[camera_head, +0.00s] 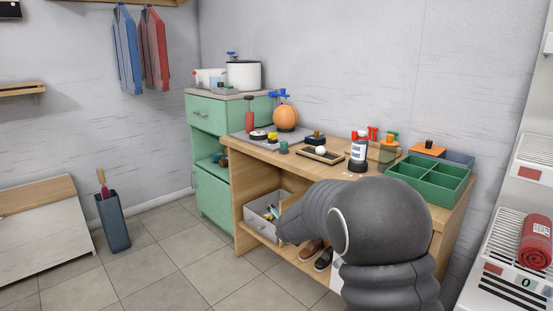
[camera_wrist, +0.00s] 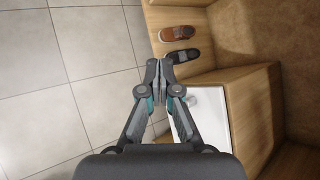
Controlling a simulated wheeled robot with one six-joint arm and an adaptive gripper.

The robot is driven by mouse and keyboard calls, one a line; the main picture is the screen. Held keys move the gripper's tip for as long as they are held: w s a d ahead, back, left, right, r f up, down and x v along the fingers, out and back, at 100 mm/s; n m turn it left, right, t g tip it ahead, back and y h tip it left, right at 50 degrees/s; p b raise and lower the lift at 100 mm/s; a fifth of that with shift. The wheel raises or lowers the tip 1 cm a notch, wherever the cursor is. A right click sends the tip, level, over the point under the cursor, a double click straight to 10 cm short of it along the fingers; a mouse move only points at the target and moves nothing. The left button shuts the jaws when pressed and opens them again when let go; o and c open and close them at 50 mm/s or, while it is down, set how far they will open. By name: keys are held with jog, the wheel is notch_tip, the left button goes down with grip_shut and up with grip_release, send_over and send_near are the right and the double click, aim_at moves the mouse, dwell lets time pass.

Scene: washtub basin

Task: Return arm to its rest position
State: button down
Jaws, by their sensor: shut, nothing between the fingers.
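My gripper (camera_wrist: 160,70) is shut and empty in the wrist view. In the head view my dark arm covers the front right of the wooden workbench (camera_head: 330,170). The gripper itself is hidden or cannot be made out there.
A grey bin (camera_head: 259,211) with small items stands on the bench's lower shelf. Shoes lie near it, a brown one (camera_wrist: 178,33) and a dark one (camera_wrist: 182,56). A green divided tray (camera_head: 428,180) sits on the benchtop. The tiled floor (camera_head: 170,262) at left is largely clear.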

jog(key=s+a+r+n+g+y, duration=0.2)
jog(key=s+r+n, duration=0.1)
jog(key=s+n, duration=0.75)
jog(key=s+a+r+n+g+y, duration=0.1)
jog(key=s+r+n+g+y, duration=0.15)
jog(key=s+n, duration=0.8)
jog(key=s+d+r+n+h, duration=0.2)
jog(key=s+d, duration=0.5)
jog(key=s, duration=0.5)
jog(key=s+d+r+n+h, duration=0.2)
jog(key=s+d+r+n, duration=0.2)
jog(key=s+d, duration=0.3)
jog(key=s, duration=0.5)
jog(key=shift+s+d+n, duration=0.15)
jog(key=shift+d+n, duration=0.05)
jog(key=shift+n, duration=0.1)
